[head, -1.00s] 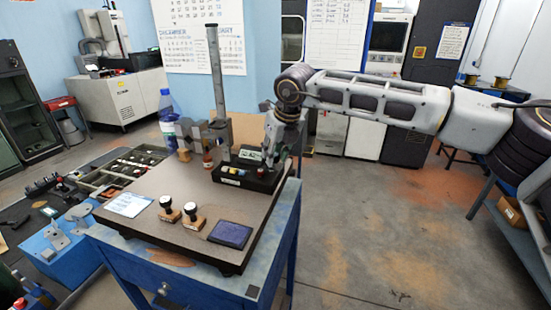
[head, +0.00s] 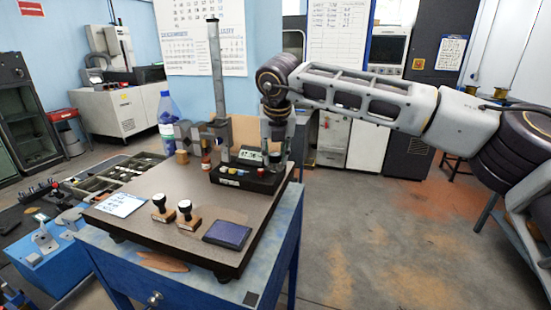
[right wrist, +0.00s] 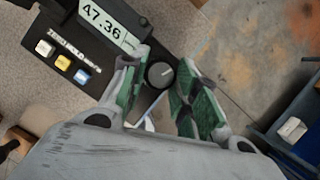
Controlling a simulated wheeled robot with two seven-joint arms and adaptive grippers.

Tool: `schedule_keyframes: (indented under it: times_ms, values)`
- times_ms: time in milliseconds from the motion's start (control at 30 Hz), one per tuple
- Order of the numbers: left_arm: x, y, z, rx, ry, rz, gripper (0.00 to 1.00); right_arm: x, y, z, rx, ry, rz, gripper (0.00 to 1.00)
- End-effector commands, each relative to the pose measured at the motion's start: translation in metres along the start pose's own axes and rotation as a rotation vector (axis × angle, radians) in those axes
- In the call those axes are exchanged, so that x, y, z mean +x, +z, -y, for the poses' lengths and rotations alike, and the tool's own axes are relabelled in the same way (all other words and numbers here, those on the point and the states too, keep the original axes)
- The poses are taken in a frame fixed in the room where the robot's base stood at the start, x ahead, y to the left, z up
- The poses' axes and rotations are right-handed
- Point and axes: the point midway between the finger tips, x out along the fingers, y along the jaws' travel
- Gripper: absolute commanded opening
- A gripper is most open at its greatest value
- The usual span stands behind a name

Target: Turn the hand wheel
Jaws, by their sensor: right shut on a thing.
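The hand wheel is a small dark round knob (right wrist: 160,74) with a pale mark on its top. It sits on a black box (head: 228,181) with a display reading 47.36 (right wrist: 107,20), at the back right of the bench plate. My right gripper (head: 275,163) points down over the right end of the box. In the right wrist view the green-padded fingers (right wrist: 162,88) stand on either side of the knob, shut on it. In the head view the gripper hides the knob. My left gripper is in neither view.
The bench plate (head: 160,225) also bears two stamps (head: 187,216), a dark blue pad (head: 228,234), a white card (head: 121,203) and a tall column (head: 216,75) close left of the box. A bottle (head: 166,120) stands behind. The plate's front middle is partly clear.

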Motion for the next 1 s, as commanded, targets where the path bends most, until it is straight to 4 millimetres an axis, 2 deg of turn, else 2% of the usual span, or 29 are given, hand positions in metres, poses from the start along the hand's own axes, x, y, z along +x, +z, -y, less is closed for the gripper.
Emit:
schedule_keyframes:
  times_ms: [167, 500, 1000]
  values:
    - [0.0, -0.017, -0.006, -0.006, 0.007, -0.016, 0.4, 0.001, 0.001, -0.001, 0.086, -0.034, 0.003, 0.07]
    - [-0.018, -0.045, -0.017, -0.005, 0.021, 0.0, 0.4, 0.0, 0.001, -0.002, 0.251, -0.104, 0.003, 0.06]
    - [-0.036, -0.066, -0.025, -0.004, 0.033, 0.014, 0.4, 0.0, 0.003, -0.005, 0.575, -0.237, 0.004, 0.06]
